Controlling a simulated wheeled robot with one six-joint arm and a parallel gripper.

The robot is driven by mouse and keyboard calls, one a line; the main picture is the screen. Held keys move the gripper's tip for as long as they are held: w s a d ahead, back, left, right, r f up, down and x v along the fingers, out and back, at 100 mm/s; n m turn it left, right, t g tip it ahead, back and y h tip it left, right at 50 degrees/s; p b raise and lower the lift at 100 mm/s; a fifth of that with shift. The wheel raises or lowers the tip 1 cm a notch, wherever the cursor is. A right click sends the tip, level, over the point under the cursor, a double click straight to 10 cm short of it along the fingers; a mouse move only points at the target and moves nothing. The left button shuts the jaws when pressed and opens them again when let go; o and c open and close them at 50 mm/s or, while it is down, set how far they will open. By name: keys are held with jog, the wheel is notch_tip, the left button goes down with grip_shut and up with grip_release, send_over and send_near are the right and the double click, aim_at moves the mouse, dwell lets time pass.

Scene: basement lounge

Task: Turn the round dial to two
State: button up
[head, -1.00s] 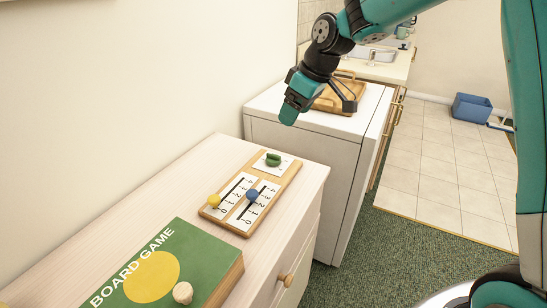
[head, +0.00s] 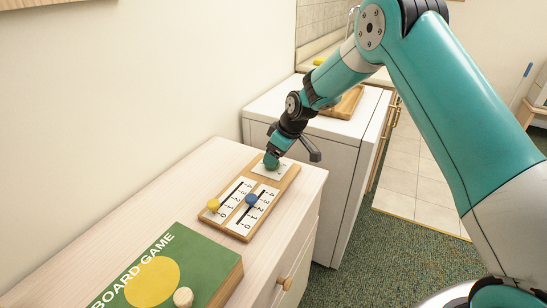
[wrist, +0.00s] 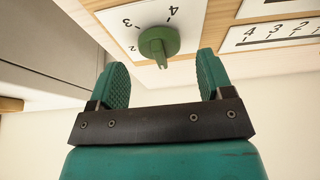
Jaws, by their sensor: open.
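The round dial (wrist: 159,43) is green with a raised grip bar and sits on a white card with numbers around it; 2, 3 and 4 show in the wrist view. It is mounted at the far end of the wooden panel (head: 234,234), and my gripper hides it in the head view. My gripper (wrist: 164,75) is open, its two teal fingers apart on either side of the dial's grip bar but just short of it, with no contact visible. In the head view my gripper (head: 272,161) is over the dial's end of the panel.
Two sliders with a yellow knob (head: 213,204) and a blue knob (head: 251,200) share the panel. The panel lies on a pale wooden cabinet (head: 130,205). A green board game box (head: 200,250) with a small pale piece lies nearer. A white appliance (head: 345,150) stands behind.

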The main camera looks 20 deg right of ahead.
jog(key=shift+x, duration=1.3)
jog(key=c, duration=0.9)
jog(key=shift+m, duration=0.4)
jog(key=m+h, duration=0.1)
jog(key=m, duration=0.1)
jog(key=shift+a+m+t+b, duration=0.15)
jog(key=shift+m+t+b, duration=0.25)
jog(key=m, duration=0.2)
jog(key=m+h, duration=0.1)
jog(key=shift+s+m+t+h+b, duration=0.1)
jog(key=shift+m+t+h+b, duration=0.2)
jog(key=shift+m, duration=0.1)
jog(key=m+h, duration=0.2)
jog(key=m, duration=0.4)
jog(key=shift+a+b, duration=0.15)
jog(key=shift+b, duration=0.25)
jog(key=shift+m, duration=0.3)
